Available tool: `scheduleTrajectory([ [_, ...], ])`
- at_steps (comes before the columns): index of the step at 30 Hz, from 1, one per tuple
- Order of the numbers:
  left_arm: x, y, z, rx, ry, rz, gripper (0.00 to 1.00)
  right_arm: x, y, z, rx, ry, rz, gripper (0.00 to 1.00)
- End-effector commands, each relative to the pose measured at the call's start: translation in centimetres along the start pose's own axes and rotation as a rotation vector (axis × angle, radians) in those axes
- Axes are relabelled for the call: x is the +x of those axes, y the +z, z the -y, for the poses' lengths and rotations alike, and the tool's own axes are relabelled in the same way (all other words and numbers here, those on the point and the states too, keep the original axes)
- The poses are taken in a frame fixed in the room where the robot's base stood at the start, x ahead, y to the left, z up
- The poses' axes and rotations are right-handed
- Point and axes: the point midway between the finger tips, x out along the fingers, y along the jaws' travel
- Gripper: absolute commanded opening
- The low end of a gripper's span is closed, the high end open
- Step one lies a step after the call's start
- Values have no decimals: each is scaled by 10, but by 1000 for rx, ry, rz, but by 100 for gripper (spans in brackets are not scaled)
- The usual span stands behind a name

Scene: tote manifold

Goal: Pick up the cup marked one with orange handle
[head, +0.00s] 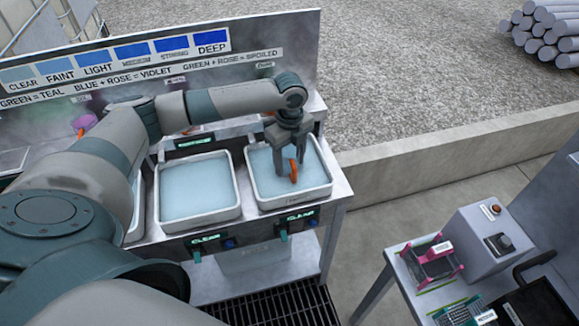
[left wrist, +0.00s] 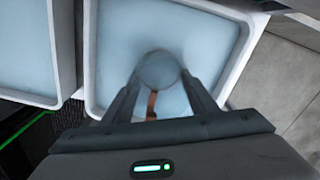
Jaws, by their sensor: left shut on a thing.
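My left gripper (head: 289,165) is over the right-hand white tote of pale blue liquid (head: 325,184), pointing down. An orange handle (head: 294,172) shows at its fingertips in the head view. In the left wrist view, my left gripper (left wrist: 160,88) has its two fingers on either side of a round, pale cup (left wrist: 159,70) with the orange handle (left wrist: 151,105) below it. The gripper is shut on this cup. The cup's marking does not show. I cannot tell whether the cup touches the liquid. My right gripper is not in view.
A second white tote of pale liquid (head: 198,187) stands to the left. A back panel (head: 130,70) carries blue colour swatches. A side table (head: 430,290) at the lower right holds a pink-framed rack (head: 437,262) and a grey box (head: 488,240).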

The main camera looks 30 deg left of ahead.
Motion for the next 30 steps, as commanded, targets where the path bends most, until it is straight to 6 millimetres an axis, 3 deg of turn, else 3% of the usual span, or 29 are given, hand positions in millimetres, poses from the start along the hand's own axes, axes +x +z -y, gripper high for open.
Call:
scheduleTrajectory([
  [3,-17,0,2,2,-5,1,27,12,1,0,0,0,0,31],
  [18,-71,-88,36,3,-4,0,27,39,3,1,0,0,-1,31],
  [24,-83,-104,42,1,-1,0,27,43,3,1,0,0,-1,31],
  [30,-86,-108,44,0,0,1,27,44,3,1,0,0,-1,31],
])
